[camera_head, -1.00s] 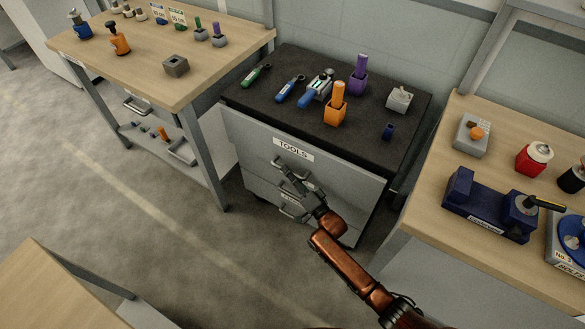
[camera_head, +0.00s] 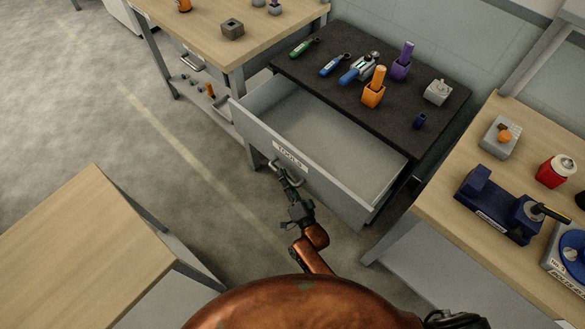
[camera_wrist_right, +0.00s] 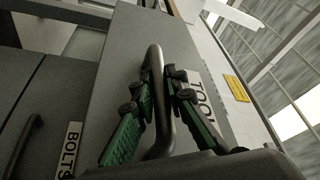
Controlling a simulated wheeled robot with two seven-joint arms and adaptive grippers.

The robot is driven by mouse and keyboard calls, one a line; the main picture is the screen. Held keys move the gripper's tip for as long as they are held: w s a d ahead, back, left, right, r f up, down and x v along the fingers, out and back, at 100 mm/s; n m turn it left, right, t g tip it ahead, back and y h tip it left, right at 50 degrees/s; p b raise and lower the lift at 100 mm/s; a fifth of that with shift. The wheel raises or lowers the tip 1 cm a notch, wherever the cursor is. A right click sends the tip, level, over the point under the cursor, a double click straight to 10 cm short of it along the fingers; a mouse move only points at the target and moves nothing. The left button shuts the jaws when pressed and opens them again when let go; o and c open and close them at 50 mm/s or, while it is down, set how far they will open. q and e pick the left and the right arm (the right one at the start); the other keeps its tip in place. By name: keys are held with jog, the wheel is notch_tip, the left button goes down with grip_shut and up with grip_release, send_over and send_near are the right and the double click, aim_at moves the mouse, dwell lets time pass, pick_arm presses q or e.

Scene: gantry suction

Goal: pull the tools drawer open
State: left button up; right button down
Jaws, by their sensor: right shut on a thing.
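The tools drawer (camera_head: 330,150) is a grey drawer under a black-topped cabinet. It stands well out from the cabinet, and its inside looks empty. A white TOOLS label (camera_head: 291,156) is on its front. My right gripper (camera_head: 283,172) is at the drawer's front, shut on the bar handle (camera_head: 288,174). In the right wrist view the green-padded fingers (camera_wrist_right: 160,110) stand on both sides of the dark handle (camera_wrist_right: 155,85), with the TOOLS label (camera_wrist_right: 205,100) behind. My left gripper is not in view.
The black top (camera_head: 400,100) carries torque tools, an orange holder (camera_head: 374,92) and a purple holder (camera_head: 402,65). Wooden benches stand left (camera_head: 270,45) and right (camera_head: 440,203). A wooden table (camera_head: 85,235) is at lower left. A drawer labelled BOLTS (camera_wrist_right: 68,150) shows beside the tools drawer.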

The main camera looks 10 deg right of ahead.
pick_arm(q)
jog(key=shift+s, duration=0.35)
pick_arm(e)
jog(key=shift+s+a+f, duration=0.1)
jog(key=shift+s+a, duration=0.25)
jog(key=shift+a, duration=0.05)
jog(key=c, duration=1.9)
grip_release()
jog(key=shift+c, duration=0.2)
jog(key=v, duration=1.2)
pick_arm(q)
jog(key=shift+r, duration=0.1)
pick_arm(e)
jog(key=shift+f, duration=0.15)
